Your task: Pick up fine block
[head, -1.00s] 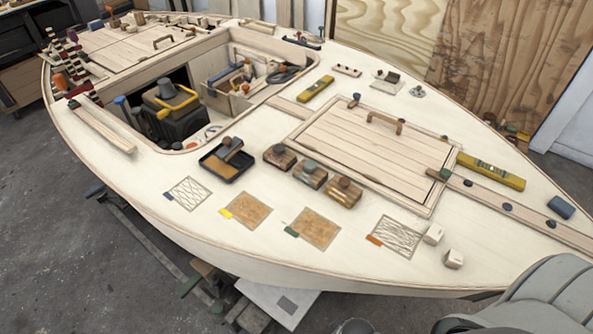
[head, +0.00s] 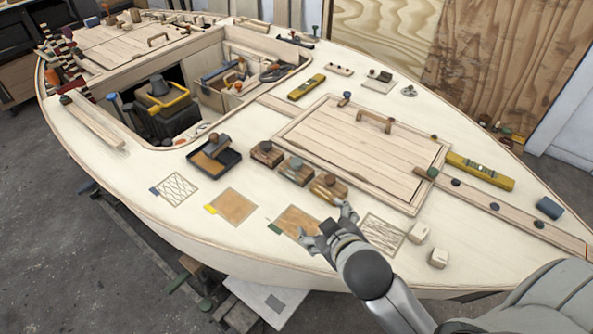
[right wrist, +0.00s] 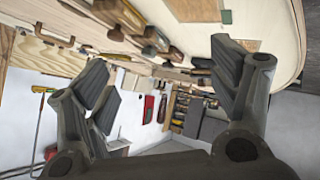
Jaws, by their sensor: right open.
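Three wooden sanding blocks with round knobs stand in a row on the pale deck: a left block (head: 266,152), a middle block (head: 296,168) and a right block (head: 328,187). I cannot tell which is the fine one. My right gripper (head: 326,224) is open and empty over the deck, just in front of the right block, above a tan patch (head: 298,221) that it partly hides. In the right wrist view the open fingers (right wrist: 165,78) show, with blocks (right wrist: 154,40) beyond them near the top. My left gripper is not in view.
A black tray (head: 230,165) with a tool stands left of the blocks. A slatted hatch (head: 365,150) with a raised handle lies behind them. An open cockpit with a toolbox lies at the back left.

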